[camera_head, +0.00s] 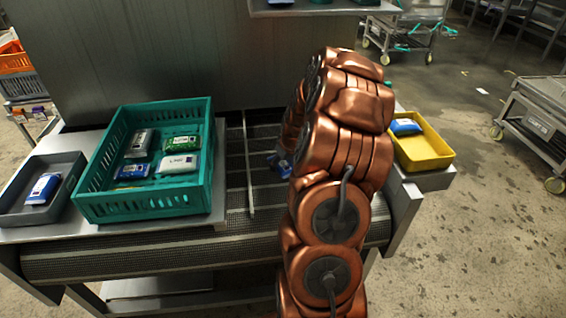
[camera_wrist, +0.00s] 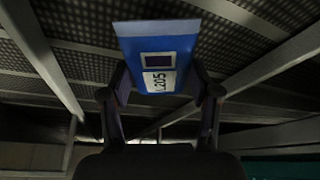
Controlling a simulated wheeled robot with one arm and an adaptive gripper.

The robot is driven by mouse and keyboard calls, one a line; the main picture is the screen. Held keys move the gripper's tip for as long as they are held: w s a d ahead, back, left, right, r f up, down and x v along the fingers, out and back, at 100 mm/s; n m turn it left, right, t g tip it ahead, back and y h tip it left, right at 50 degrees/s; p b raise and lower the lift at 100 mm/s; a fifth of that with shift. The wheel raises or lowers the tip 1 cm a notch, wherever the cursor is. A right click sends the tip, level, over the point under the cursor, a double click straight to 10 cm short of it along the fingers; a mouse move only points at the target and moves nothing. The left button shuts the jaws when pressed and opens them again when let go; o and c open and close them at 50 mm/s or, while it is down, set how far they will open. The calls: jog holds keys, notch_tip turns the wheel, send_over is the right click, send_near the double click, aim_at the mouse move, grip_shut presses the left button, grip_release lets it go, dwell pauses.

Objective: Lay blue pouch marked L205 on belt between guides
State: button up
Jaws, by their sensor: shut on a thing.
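The blue pouch (camera_wrist: 160,42) has a white label reading L205 and a dark square. My gripper (camera_wrist: 162,88) is shut on it, with one finger on each side. The belt (camera_wrist: 85,66) is dark perforated mesh and shows behind the pouch. One guide (camera_wrist: 45,62) runs left of the pouch and another guide (camera_wrist: 262,68) runs right of it. The pouch appears between them; its height above the belt is unclear. In the head view my arm hides most of the gripper, and a bit of blue (camera_head: 285,167) shows beside it. The belt (camera_head: 235,202) and one guide (camera_head: 249,165) show there too.
A teal crate (camera_head: 140,208) with several pouches stands left of the belt. A grey tray (camera_head: 20,212) with a blue-and-white pouch is further left. A yellow tray (camera_head: 428,158) with a blue pouch is on the right. A metal panel (camera_head: 150,60) rises behind.

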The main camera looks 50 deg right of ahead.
jog(key=shift+f, duration=0.45)
jog(key=o, duration=1.3)
jog(key=shift+c, duration=0.2)
